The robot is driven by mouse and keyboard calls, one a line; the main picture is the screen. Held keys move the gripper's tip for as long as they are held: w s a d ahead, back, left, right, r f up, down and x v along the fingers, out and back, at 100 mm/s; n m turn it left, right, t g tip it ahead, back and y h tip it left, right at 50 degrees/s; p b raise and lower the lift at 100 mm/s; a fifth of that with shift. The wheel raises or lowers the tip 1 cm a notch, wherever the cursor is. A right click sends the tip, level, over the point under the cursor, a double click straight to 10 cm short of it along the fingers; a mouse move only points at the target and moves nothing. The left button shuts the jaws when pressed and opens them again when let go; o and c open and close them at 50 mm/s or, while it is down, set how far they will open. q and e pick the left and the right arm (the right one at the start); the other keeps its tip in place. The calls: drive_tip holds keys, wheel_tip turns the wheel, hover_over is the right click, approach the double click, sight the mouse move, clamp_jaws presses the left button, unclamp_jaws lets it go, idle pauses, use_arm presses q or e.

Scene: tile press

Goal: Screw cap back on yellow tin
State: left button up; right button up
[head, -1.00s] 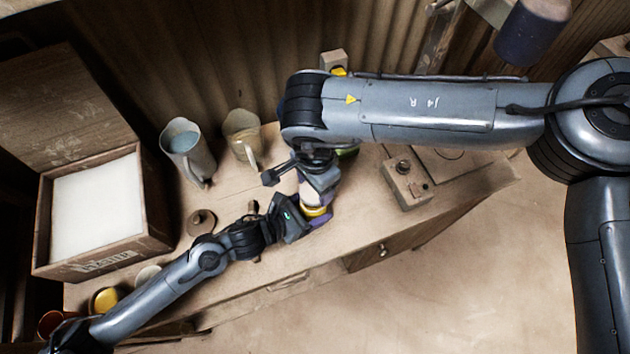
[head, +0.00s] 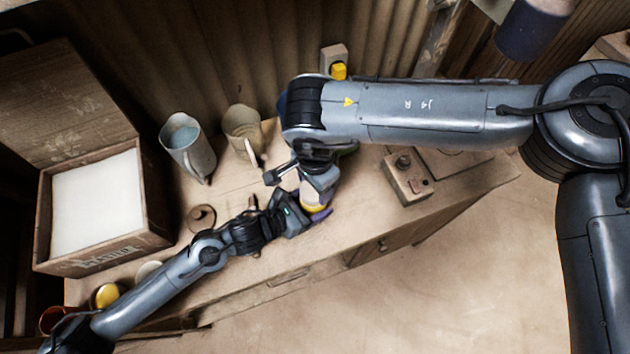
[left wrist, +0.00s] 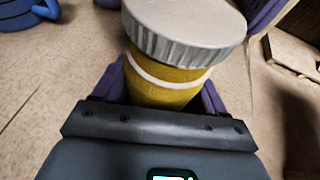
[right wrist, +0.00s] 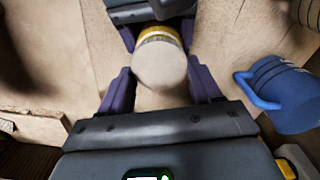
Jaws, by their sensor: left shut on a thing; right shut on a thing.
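The yellow tin (left wrist: 170,92) stands between the purple fingers of my left gripper (left wrist: 165,90), which is shut on it. A pale grey cap (left wrist: 185,28) with a ribbed edge sits on top of the tin. A white ring shows below the cap, and I cannot tell how tightly the cap is seated. In the right wrist view my right gripper (right wrist: 160,88) is over the cap (right wrist: 160,64), its purple fingers on either side, shut on it. In the head view the tin (head: 313,208) is mostly hidden by both grippers.
A grey-blue pitcher (head: 190,145) and a beige jug (head: 244,133) stand behind, left of my right forearm. A plaster box (head: 100,250) is at the left. A round brown lidded piece (head: 201,217) lies near my left arm. A wooden block device (head: 406,180) sits at the right.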

drive_tip(key=shift+f, duration=0.55)
idle(0.4)
